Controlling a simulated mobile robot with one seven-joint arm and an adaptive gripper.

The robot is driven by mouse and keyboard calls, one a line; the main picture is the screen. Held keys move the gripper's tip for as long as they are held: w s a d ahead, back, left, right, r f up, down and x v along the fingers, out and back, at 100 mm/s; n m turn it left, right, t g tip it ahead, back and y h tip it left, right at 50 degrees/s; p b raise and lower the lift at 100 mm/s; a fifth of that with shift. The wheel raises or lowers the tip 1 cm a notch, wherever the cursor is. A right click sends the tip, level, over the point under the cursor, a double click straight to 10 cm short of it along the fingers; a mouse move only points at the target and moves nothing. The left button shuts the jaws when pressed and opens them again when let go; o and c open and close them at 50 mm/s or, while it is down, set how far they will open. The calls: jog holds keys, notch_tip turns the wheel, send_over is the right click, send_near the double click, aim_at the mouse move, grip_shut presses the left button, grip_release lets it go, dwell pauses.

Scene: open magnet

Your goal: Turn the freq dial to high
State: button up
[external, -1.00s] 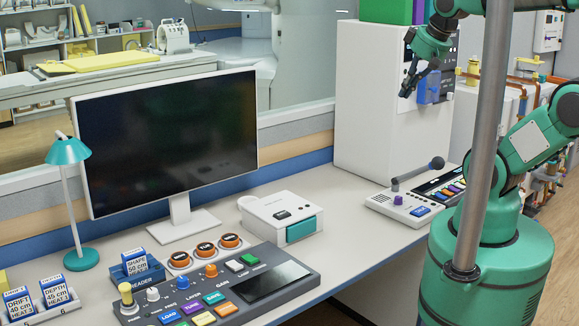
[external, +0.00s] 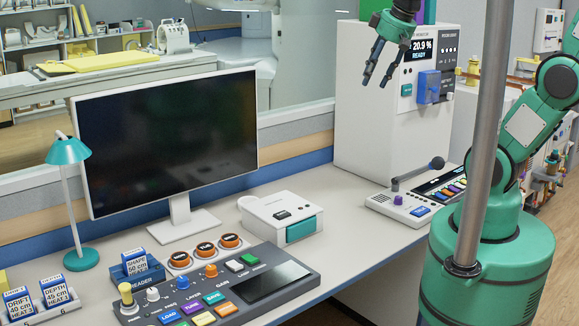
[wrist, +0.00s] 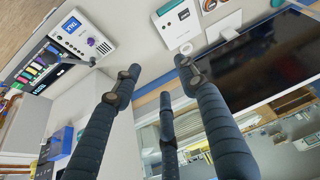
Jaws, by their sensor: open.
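The control console (external: 297,292) lies on the desk at the front. It carries a row of knobs: a tall yellow one (external: 126,294), a white one (external: 153,294), a blue one (external: 183,283) and an orange one (external: 211,271). The label beside the white knob seems to read FREQ, but the print is small and its setting cannot be read. My gripper (external: 376,77) is open and empty, high in the air in front of the white cabinet, far from the console. Its fingers (wrist: 155,88) are spread in the wrist view, where the console is not seen.
A black monitor (external: 170,140) stands behind the console. A white box with a teal front (external: 281,218) and a microphone panel (external: 402,205) with a purple knob are on the desk between console and cabinet (external: 364,130). A teal lamp (external: 68,152) stands at left. A grey pole crosses the right side.

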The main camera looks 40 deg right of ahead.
jog(key=w+a+r+n+g+p, duration=0.1)
jog(key=w+a+n, duration=0.2)
jog(key=w+a, duration=0.5)
jog(key=w+a+f+n+g+p, duration=0.1)
jog(key=w+a+f+n, duration=0.1)
jog(key=w+a, duration=0.45)
jog(key=w+a+f+n+p, duration=0.15)
jog(key=w+a, duration=0.25)
jog(key=a, duration=0.5)
jog(key=n+g+p, duration=0.3)
jog(key=n+p, duration=0.1)
jog(key=n, duration=0.5)
send_over(147, 295)
notch_tip(147, 295, down, 32)
jog(key=shift+h, duration=0.3)
jog(key=shift+f, duration=0.25)
notch_tip(147, 295, down, 14)
jog(key=shift+r, duration=0.25)
